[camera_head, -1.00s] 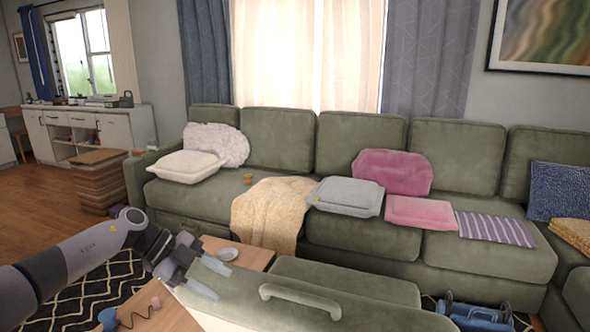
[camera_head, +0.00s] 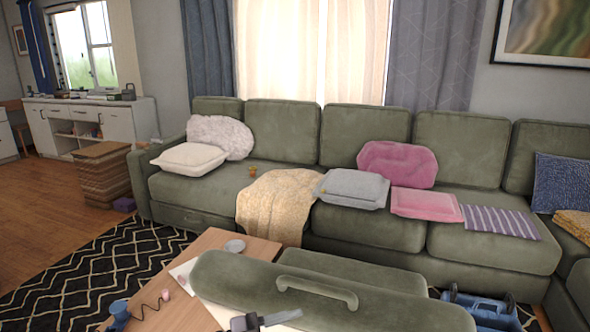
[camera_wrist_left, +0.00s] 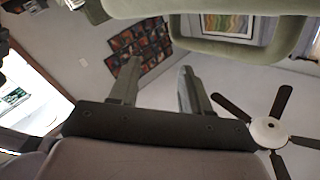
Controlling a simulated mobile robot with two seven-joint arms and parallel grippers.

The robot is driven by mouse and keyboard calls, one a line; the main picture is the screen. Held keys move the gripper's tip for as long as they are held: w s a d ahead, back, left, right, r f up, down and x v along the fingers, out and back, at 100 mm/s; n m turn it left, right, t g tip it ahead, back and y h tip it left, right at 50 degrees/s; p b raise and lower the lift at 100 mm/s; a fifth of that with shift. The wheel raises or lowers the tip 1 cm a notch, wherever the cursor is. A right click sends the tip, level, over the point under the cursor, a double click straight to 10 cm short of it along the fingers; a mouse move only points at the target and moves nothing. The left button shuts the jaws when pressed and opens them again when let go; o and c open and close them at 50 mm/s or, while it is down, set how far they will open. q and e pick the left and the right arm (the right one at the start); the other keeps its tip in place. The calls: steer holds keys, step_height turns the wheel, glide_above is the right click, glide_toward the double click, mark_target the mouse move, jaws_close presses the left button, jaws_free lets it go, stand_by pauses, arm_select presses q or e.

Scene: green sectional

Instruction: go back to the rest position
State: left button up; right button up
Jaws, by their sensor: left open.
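My left gripper (camera_wrist_left: 158,66) is open in the left wrist view, with its two fingers apart and nothing between them. The wrist view looks up toward the ceiling and wall. In the head view only a small grey part, apparently of this gripper (camera_head: 262,321), shows at the bottom edge, in front of the green padded piece with a handle (camera_head: 230,280). The rest of my left arm is out of the head view. My right gripper is in neither view.
The green sectional (camera_head: 480,245) stands behind, with cushions and a yellow throw (camera_head: 275,205). The patterned rug (camera_head: 100,255) is open at left. A ceiling fan (camera_wrist_left: 268,132) shows in the wrist view.

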arm_select(q)
steer(key=s+a+f+n+t+y, duration=0.2)
steer(key=s+a+f+n+y, duration=0.5)
steer(key=s+a+f+n, duration=0.1)
steer(key=s+a+f+n+t+y, duration=0.2)
steer(key=s+a+f+n+y, duration=0.6)
steer(key=s+a, duration=0.3)
steer(key=s+n, duration=0.1)
steer(key=s, duration=0.1)
steer(key=shift+s+a+f+n+t, duration=0.35)
steer(key=shift+n+t, duration=0.05)
